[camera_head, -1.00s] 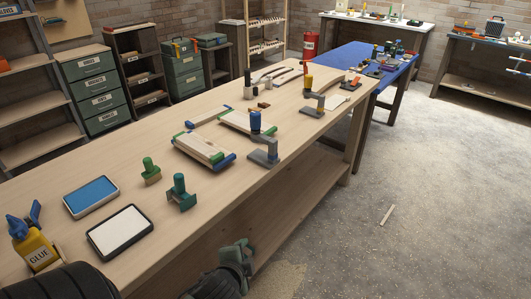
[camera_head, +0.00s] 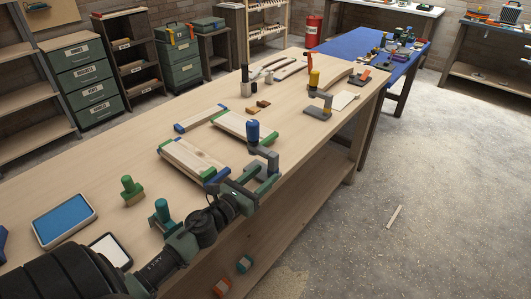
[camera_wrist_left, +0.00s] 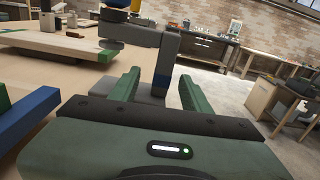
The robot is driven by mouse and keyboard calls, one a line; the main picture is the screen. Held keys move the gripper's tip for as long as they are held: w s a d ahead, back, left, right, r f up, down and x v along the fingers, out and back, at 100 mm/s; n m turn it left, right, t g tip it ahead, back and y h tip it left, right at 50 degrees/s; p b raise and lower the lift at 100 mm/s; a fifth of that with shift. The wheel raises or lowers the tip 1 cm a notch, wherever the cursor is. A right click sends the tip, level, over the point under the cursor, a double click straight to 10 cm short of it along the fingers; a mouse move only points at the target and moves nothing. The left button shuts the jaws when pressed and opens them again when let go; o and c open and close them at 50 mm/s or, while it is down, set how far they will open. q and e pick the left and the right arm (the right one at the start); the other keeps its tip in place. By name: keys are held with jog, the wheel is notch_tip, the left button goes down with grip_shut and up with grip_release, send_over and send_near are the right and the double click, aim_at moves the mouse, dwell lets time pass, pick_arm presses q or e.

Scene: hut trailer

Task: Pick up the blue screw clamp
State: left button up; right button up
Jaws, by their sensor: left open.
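The blue screw clamp has a blue handle (camera_head: 253,131) and a grey frame (camera_head: 266,157). It stands upright at the workbench's near edge. My left gripper (camera_head: 256,181) is at the clamp's near side, fingers pointing toward it. In the left wrist view the open green fingers (camera_wrist_left: 158,84) lie on either side of the clamp's grey upright (camera_wrist_left: 165,60), with visible gaps. The clamp's blue handle is mostly cut off at the top of that view. Part of the clamp's base is hidden behind the gripper. My right gripper is not in view.
Glued boards with green and blue clamp bars (camera_head: 193,160) lie left of the clamp. A green-handled tool (camera_head: 162,211) stands close beside my left arm. Open floor (camera_head: 430,170) lies to the right.

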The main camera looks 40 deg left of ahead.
aim_at(271, 168)
pick_arm(q)
jog(key=shift+w+r, duration=0.15)
jog(key=shift+w, duration=0.05)
jog(key=shift+w+r+m, duration=0.1)
jog(key=shift+r+m, duration=0.2)
jog(key=w, duration=0.1)
jog(key=w+p, duration=0.1)
jog(key=shift+w+d+r, duration=0.1)
jog(key=shift+w+d, duration=0.2)
jog(key=shift+d, duration=0.05)
jog(key=w, duration=0.2)
jog(key=w+p, duration=0.1)
jog(key=w, duration=0.1)
jog(key=shift+w+d+f, duration=0.15)
jog(key=shift+f, duration=0.05)
jog(key=shift+c, duration=0.6)
grip_shut()
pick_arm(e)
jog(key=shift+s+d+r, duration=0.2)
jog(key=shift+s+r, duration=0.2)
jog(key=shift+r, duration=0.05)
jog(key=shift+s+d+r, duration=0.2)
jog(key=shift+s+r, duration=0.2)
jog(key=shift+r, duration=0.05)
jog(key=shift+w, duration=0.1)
